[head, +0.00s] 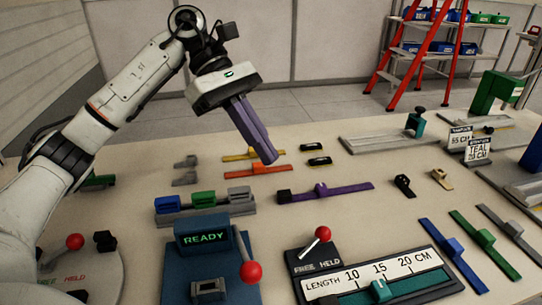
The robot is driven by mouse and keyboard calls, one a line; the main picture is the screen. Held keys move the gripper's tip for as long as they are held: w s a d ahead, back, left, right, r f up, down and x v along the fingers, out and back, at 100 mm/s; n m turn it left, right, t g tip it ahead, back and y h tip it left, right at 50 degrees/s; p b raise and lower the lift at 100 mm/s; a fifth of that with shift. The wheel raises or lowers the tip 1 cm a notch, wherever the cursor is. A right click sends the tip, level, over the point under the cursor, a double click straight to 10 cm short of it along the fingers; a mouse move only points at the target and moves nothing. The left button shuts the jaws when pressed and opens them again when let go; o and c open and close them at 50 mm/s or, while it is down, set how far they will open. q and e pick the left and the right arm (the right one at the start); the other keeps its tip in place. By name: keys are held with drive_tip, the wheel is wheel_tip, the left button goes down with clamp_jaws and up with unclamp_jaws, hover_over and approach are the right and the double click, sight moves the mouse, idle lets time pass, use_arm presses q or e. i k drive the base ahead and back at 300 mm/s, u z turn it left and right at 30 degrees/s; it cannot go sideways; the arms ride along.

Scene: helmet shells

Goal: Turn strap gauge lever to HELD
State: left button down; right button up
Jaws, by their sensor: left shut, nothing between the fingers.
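The strap gauge (420,290) stands at the front right, with a white scale marked LENGTH 10 15 20 CM and a green slider. Its lever (323,233) has a red knob on a dark plate lettered FREE on the left and HELD on the right. The stem slants up and right from its pivot; I cannot tell which word it is set to. My left gripper (267,156) has purple fingers, shut and empty. It points down above the table, behind the gauge lever and apart from it. My right gripper is out of view.
A blue READY station (203,245) with another red-knobbed lever (251,272) stands left of the gauge. Another FREE/HELD lever (75,241) is at far left. A rack of coloured blocks (205,207) and a purple strap (350,189) lie behind. Blue and green straps lie right.

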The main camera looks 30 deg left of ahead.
sight(323, 234)
drive_tip(key=u, duration=0.05)
drive_tip(key=k, duration=1.5)
drive_tip(key=z, duration=0.05)
